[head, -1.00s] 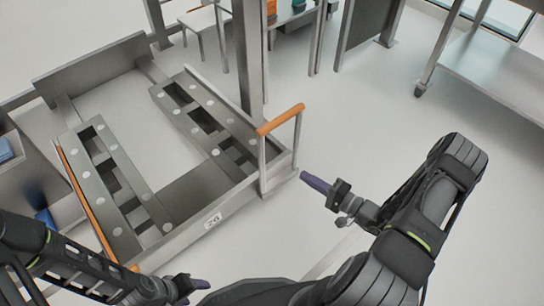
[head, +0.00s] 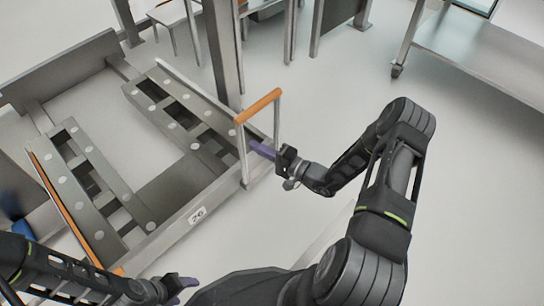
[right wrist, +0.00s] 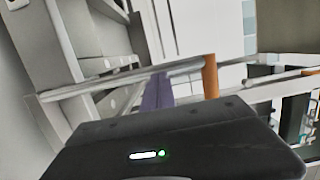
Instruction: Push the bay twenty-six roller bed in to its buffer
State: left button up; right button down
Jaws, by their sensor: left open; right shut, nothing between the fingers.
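The grey roller bed (head: 172,226) with the number 26 on its front plate fills the left of the head view. An upright handle with an orange bar (head: 258,105) stands at its front right corner. My right gripper (head: 260,149) is shut and empty, its purple fingers at the handle below the bar, apparently between the posts; contact cannot be told. In the right wrist view the purple fingers (right wrist: 157,92) show beside a metal post and the orange bar (right wrist: 211,76). My left gripper (head: 183,289) is open near the front edge of the bed, low in the head view.
A grey post (head: 222,50) stands right behind the bed. A wheeled table (head: 480,55) is at the upper right. An orange rail (head: 62,215) runs along the bed's left side. The floor (head: 330,100) right of the bed is clear.

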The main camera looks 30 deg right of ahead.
pick_arm(q)
jog(key=shift+f, duration=0.35)
pick_arm(e)
jog(key=shift+x, duration=1.05)
